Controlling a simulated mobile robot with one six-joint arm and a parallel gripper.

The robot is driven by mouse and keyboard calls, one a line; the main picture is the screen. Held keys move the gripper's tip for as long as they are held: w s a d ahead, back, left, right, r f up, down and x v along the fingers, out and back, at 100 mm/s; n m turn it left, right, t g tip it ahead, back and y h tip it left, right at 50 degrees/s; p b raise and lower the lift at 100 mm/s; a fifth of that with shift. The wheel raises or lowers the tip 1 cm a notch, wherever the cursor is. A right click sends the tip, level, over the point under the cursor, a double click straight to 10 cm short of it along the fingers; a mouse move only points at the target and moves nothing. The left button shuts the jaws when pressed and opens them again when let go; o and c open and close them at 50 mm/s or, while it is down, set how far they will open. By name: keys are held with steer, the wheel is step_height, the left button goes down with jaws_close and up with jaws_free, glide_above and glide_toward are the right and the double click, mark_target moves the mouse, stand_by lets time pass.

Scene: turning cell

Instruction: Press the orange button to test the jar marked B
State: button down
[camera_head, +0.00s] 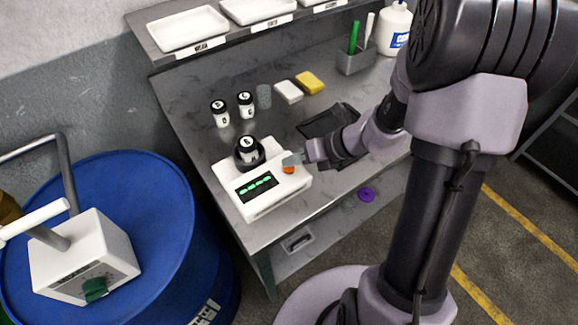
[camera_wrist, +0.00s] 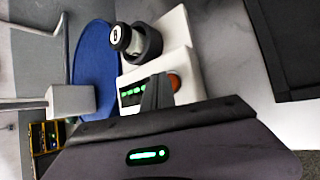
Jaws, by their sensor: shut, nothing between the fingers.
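The white tester (camera_head: 285,192) stands on the bench's front left part, with a lit green display (camera_head: 257,187). A jar with a black lid (camera_head: 246,143) sits upright in its dark round holder; it also shows in the wrist view (camera_wrist: 119,36), where the lid's mark looks like a B. The orange button (camera_head: 289,169) is on the tester's right side and shows in the wrist view (camera_wrist: 174,82), partly hidden by my fingers. My gripper (camera_head: 292,160) is shut and empty, its fingertips right at the button. I cannot tell whether they touch it. The fingers also show in the wrist view (camera_wrist: 158,92).
Two more black-lidded jars (camera_head: 220,113) (camera_head: 245,104) and a grey cup (camera_head: 264,96) stand behind the tester. A white block (camera_head: 288,91), a yellow sponge (camera_head: 310,82) and a dark tray (camera_head: 322,122) lie to the right. A blue drum (camera_head: 150,185) stands left of the bench.

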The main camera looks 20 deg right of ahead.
mark_target(293, 168)
steer(key=shift+f, duration=0.35)
stand_by(0.5)
steer(key=shift+r+p, duration=0.6)
steer(key=shift+r, duration=0.25)
step_height(293, 168, up, 5)
steer(key=p, duration=0.5)
